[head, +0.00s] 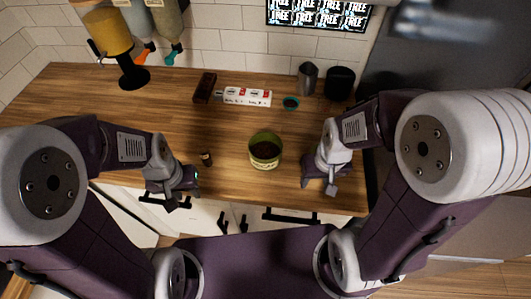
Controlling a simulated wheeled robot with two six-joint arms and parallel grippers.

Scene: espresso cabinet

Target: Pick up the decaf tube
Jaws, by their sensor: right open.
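A long white box-like tube with red marks (247,97) lies on its side at the back of the wooden counter, left to right. A dark red-brown tube (205,88) lies just left of it, pointing away from me. The labels are too small to read, so I cannot tell which one is the decaf tube. My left gripper (180,193) is low at the counter's front edge, apart from both tubes; its jaws are not clear. My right gripper (327,185) is open near the front edge at the right, well away from the tubes.
A green tin (265,150) with dark contents stands between my grippers. A small dark item (206,158) is near my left gripper.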

